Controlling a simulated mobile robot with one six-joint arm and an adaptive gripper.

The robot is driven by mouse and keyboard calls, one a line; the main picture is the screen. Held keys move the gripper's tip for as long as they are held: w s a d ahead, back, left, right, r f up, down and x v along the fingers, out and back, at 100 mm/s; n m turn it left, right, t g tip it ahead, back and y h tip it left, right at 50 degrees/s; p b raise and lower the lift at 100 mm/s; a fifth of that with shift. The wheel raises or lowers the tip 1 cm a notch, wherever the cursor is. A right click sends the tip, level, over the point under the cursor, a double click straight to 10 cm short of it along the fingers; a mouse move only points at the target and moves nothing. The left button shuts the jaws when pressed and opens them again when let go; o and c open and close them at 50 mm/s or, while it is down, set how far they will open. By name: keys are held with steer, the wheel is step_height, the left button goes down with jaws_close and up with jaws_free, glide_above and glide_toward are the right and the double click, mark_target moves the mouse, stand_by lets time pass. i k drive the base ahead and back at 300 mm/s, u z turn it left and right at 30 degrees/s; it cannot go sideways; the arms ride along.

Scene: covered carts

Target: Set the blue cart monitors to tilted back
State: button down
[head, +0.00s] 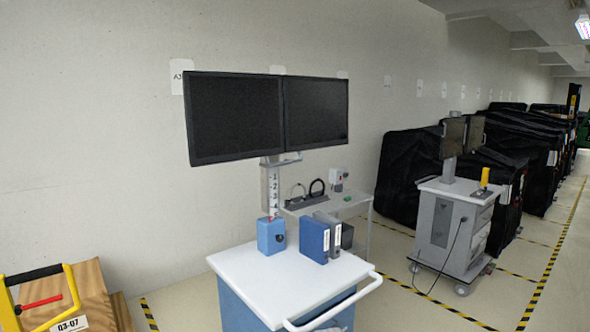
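The blue cart (231,298) stands in the front middle, with a white top and a white push handle. Two dark monitors (236,116) (316,109) are mounted side by side on its post, above the cart top. Their screens are dark and face me. They look near upright; I cannot tell their exact tilt. My gripper is not in view.
Blue and grey binders (315,240) stand on the cart top. A grey cart (443,238) with its own monitors stands to the right. Black covered carts (405,178) line the wall. A wooden box (85,292) with a yellow frame is at the lower left.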

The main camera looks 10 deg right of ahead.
mark_target(230, 116)
steer(key=u, duration=0.35)
steer(key=i, duration=1.35)
steer(key=z, duration=0.55)
